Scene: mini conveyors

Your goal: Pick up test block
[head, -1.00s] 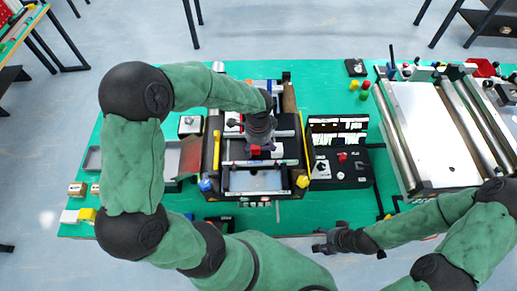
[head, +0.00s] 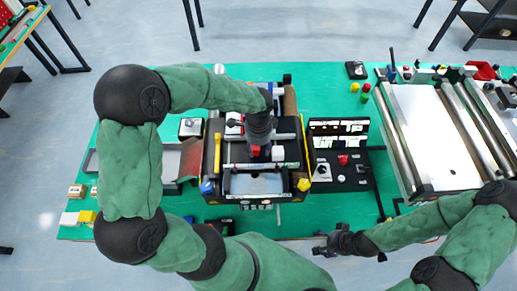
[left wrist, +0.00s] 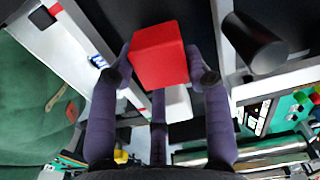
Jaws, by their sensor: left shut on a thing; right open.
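The test block is a red block (left wrist: 160,55), seen large between the fingers in the left wrist view. In the head view the red block (head: 255,150) shows small under my left gripper (head: 258,141), over the black mini conveyor machine (head: 212,165). My left gripper (left wrist: 163,72) is shut on the red block, one finger on each side. Whether the block touches the belt below is hard to tell. My right gripper (head: 323,245) is open and empty at the front edge of the table.
A black control panel (head: 340,172) with a red button stands right of the machine. A larger conveyor (head: 435,135) fills the right of the green table (head: 300,220). Small boxes (head: 77,191) lie at the left. A yellow rod (head: 308,145) runs along the machine's right side.

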